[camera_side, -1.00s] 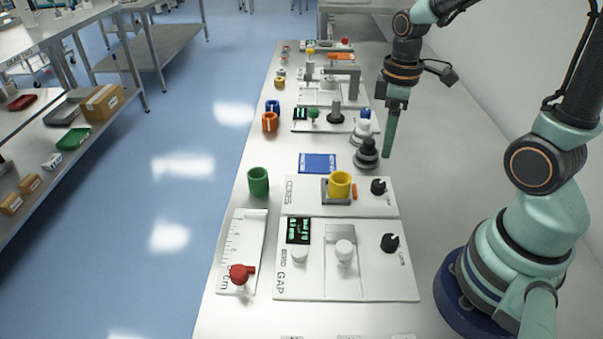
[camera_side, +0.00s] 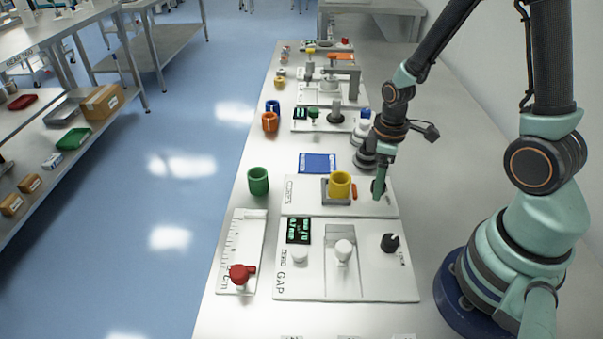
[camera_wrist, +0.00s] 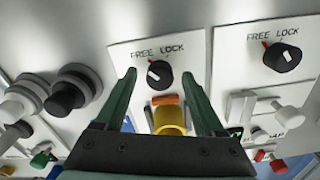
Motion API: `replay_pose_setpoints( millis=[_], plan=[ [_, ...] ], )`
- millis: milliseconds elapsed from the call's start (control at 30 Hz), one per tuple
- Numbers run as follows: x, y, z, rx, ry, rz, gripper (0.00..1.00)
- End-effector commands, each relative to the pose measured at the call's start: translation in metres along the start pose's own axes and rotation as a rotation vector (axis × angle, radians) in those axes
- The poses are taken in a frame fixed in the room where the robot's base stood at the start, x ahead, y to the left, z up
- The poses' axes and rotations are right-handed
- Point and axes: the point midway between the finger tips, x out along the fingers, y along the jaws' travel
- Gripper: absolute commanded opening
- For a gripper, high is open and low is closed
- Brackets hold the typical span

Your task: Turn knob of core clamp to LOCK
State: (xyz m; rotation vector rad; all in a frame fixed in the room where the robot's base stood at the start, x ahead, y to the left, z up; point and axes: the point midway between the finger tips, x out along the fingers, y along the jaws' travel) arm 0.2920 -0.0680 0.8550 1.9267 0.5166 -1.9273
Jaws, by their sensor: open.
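The core clamp knob (camera_wrist: 160,74) is black with a white line, on a white panel (camera_wrist: 120,55) under the words FREE and LOCK. A small red mark shows at its upper left, on the FREE side. My gripper (camera_wrist: 159,72) is open, with one green finger on each side of the knob in the wrist view. In the side view my gripper (camera_side: 380,192) is over the knob's spot at the panel's right and mostly hides the knob. I cannot tell whether the fingers touch it. A yellow core (camera_side: 340,184) stands on the same panel beside an orange-red piece (camera_side: 354,192).
The gap panel (camera_side: 310,285) in front has a similar black knob (camera_side: 389,242), a white knob (camera_side: 344,250) and a display. Dark round weights (camera_side: 366,160) stand just behind my gripper. A green ring (camera_side: 258,181) stands at left. The table's right side is fairly clear.

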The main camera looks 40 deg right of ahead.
Motion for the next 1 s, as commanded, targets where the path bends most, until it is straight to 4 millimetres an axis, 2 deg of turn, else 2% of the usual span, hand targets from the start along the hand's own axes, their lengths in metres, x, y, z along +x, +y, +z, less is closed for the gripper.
replay_pose_setpoints(
  millis=[267,300,467,500,767,1000],
  plan=[
    [0.0016,0.0001,-0.0001,0.0,0.0,0.0,0.71],
    [0.0016,0.0001,-0.0001,0.0,0.0,0.0,0.67],
    [0.0014,0.0001,-0.0001,0.0,0.0,0.0,0.06],
    [0.0014,0.0001,-0.0001,0.0,0.0,0.0,0.0],
    [0.0013,0.0001,-0.0001,0.019,0.0,0.0,0.0],
    [0.0011,0.0001,0.0,0.125,0.0,0.0,0.0]
  ],
)
